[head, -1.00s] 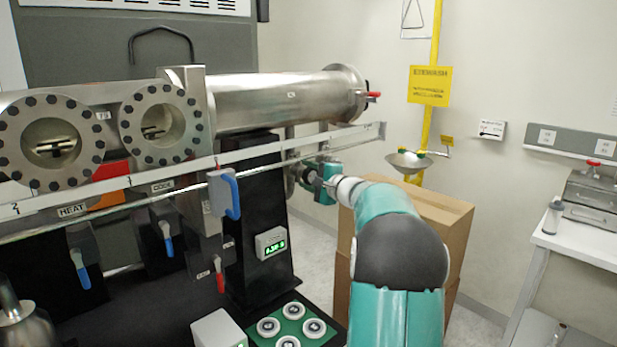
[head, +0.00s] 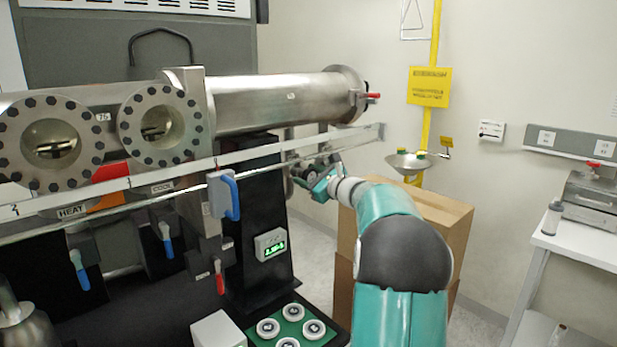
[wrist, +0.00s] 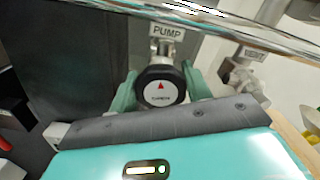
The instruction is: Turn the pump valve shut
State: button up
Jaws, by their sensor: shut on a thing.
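The pump valve's round black knob (wrist: 161,87), with a red arrow mark on its white-centred face, is in the middle of the wrist view. A PUMP label (wrist: 167,31) is above it on the metal fitting. The teal fingers of my gripper (wrist: 160,92) are on either side of the knob and shut on it. In the head view my gripper (head: 319,184) is tilted at the pipework below the right end of the rail. It hides most of the valve there.
A labelled fitting (wrist: 240,78) is right of the knob. A metal rail (head: 285,148) crosses above my gripper. A large steel cylinder (head: 275,98) is above that. A cardboard box (head: 432,215) stands behind my arm. A black post with a green display (head: 271,244) is at left.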

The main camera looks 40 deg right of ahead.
jog(key=shift+m, duration=1.3)
jog(key=o, duration=1)
jog(key=shift+c, duration=0.2)
jog(key=s, duration=1.3)
jog(key=shift+s+d, duration=0.2)
jog(key=shift+s, duration=0.2)
